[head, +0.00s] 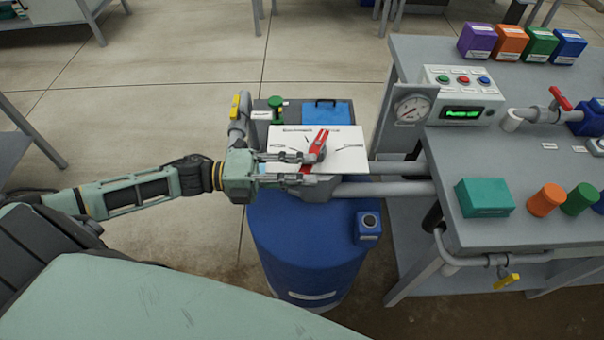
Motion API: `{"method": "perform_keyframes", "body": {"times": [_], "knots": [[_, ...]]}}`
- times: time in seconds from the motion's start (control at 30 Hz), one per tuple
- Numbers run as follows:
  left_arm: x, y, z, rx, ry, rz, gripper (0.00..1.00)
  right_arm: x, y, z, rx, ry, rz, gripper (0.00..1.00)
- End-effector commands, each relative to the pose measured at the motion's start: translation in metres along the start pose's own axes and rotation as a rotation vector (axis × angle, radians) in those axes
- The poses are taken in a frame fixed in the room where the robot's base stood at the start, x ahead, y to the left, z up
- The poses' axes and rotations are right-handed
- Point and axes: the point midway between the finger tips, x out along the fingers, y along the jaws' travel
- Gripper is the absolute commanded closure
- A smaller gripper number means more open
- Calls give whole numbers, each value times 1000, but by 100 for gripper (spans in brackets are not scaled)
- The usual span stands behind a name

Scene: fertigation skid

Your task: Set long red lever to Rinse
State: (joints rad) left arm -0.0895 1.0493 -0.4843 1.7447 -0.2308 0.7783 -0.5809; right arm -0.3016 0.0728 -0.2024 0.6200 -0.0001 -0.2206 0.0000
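The long red lever (319,142) is mounted over a white label plate (346,158) above the blue drum. It slants, its upper end pointing up and a little right. The plate has printed lines and text too small to read surely, so I cannot tell which mark is Rinse. My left gripper (312,168) reaches in from the left at the plate. Its two fingers are spread apart, with the lower part of the lever between or just beside their tips. Whether they touch it is unclear. My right gripper is not in view.
The blue drum (305,245) stands below the plate, with grey pipes (385,189) running right to a bench (465,232). The bench holds a gauge (411,109), a button panel (462,95), coloured boxes and another red-handled valve (560,98). A yellow-handled valve (235,106) stands behind my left gripper.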

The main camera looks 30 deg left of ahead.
Motion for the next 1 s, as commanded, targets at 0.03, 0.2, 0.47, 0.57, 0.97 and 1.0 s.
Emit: {"method": "perform_keyframes", "body": {"times": [0.03,0.2,0.47,0.57,0.97,1.0], "knots": [[0,0,0,1,0,-1,72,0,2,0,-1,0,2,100],[0,0,0,2,1,-1,72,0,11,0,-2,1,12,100],[-32,2,0,-1,-1,5,72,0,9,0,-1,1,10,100],[-54,2,-1,-2,0,6,72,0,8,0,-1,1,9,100],[-116,0,0,0,0,1,72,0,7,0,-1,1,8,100],[-118,0,0,0,0,0,72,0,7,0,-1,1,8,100]]}}
